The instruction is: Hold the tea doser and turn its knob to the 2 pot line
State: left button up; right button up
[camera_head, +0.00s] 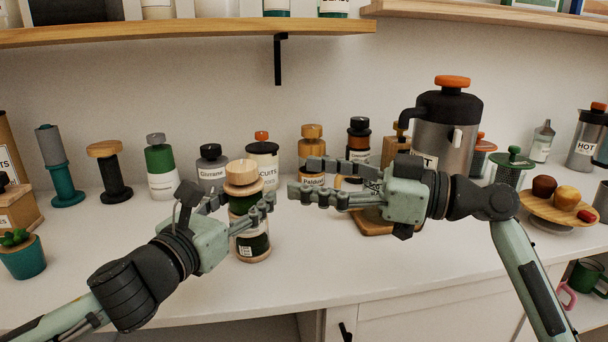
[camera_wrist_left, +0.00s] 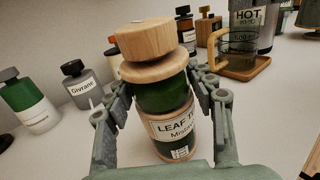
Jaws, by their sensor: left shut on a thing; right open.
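The tea doser (camera_head: 254,245) stands upright on the white counter, with a dark green body, a label reading "LEAF T..." and a wooden knob (camera_head: 242,172) on a wooden collar. It also shows large in the left wrist view (camera_wrist_left: 165,100), with its knob (camera_wrist_left: 146,37) on top. My left gripper (camera_head: 252,204) is shut around the doser's body below the collar. My right gripper (camera_head: 300,180) is open and empty, to the right of the knob, with its fingers pointing left towards it. The 2 pot line cannot be made out in either view.
Several jars stand behind, including a green and white bottle (camera_head: 160,167) and a grey jar (camera_head: 212,168). A large steel urn (camera_head: 445,125) stands behind my right arm. A cake stand (camera_head: 556,210) is at right. The front counter is clear.

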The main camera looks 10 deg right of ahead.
pick_arm(q)
jog(key=shift+f, duration=0.3)
jog(key=o, duration=1.3)
jog(key=shift+o, duration=1.4)
jog(key=shift+r, duration=0.15)
jog(key=shift+a, duration=0.1)
